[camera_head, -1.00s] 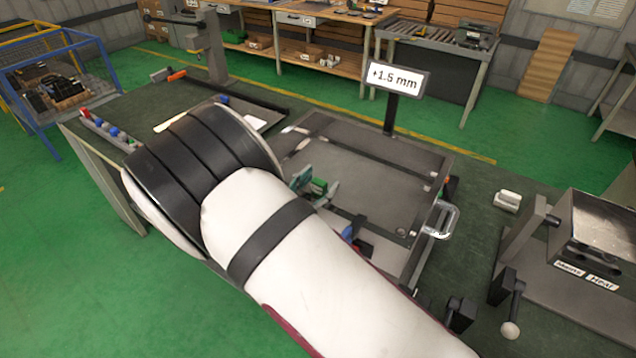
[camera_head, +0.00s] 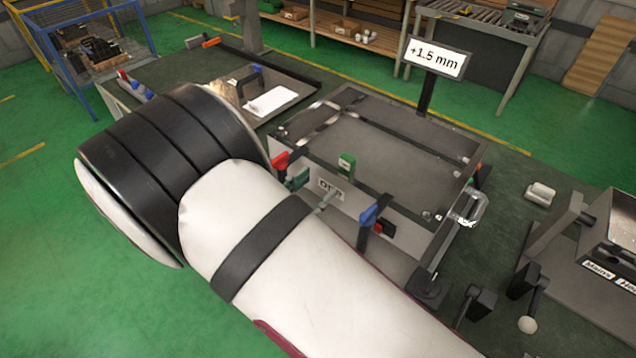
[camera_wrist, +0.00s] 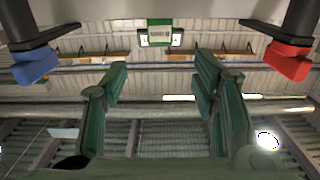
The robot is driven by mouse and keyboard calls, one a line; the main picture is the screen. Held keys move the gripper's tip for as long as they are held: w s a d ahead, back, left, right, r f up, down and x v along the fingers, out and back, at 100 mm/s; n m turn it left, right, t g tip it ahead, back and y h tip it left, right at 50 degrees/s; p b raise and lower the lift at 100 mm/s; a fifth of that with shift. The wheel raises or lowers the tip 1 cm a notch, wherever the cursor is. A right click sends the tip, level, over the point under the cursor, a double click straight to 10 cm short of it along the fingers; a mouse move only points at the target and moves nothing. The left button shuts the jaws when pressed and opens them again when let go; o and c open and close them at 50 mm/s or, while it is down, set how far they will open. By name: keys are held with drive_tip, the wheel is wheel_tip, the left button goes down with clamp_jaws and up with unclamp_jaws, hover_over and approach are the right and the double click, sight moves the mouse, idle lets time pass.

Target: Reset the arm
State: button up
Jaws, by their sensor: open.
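My arm crosses the head view from lower right to a large black banded joint at left. My gripper shows only in part there, as a bit of green at the arm's upper edge. In the wrist view my gripper (camera_wrist: 160,95) has two green fingers standing apart with nothing between them. A flat grey box fixture (camera_head: 390,150) lies past the arm. It bears a red-tipped clamp (camera_head: 281,161), a green piece (camera_head: 346,165) and a blue-tipped clamp (camera_head: 367,215). The wrist view also shows the blue tip (camera_wrist: 35,66), the red tip (camera_wrist: 288,64) and the green piece (camera_wrist: 160,33).
A "+1.5 mm" sign (camera_head: 436,57) stands behind the fixture. A white sheet (camera_head: 270,103) lies on a tray at back left. A metal handle (camera_head: 472,207) is at the fixture's right. A labelled metal box (camera_head: 615,240) and a lever (camera_head: 527,300) stand at right. Green floor is open at left.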

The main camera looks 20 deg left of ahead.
drive_tip(key=shift+w, duration=0.1)
idle(0.3)
drive_tip(key=w+r+g+y, duration=0.3)
drive_tip(key=w+r+y, duration=0.2)
drive_tip(key=w+r, duration=0.6)
drive_tip(key=d+r+n+g+y, duration=0.25)
drive_tip(key=d+r+y, duration=0.25)
drive_tip(key=d+r, duration=0.55)
drive_tip(key=s+d+r+n+g, duration=0.2)
drive_tip(key=s+d+r+g, duration=0.1)
drive_tip(key=s+d+r, duration=0.6)
drive_tip(key=s+d+f+g+h, duration=0.1)
drive_tip(key=s+d+f+h, duration=0.1)
drive_tip(key=s+d, duration=0.7)
drive_tip(key=s+d+f+g+h, duration=0.2)
drive_tip(key=s+d, duration=0.6)
drive_tip(key=s, duration=0.1)
drive_tip(key=shift+d, duration=0.35)
drive_tip(key=shift+f, duration=0.1)
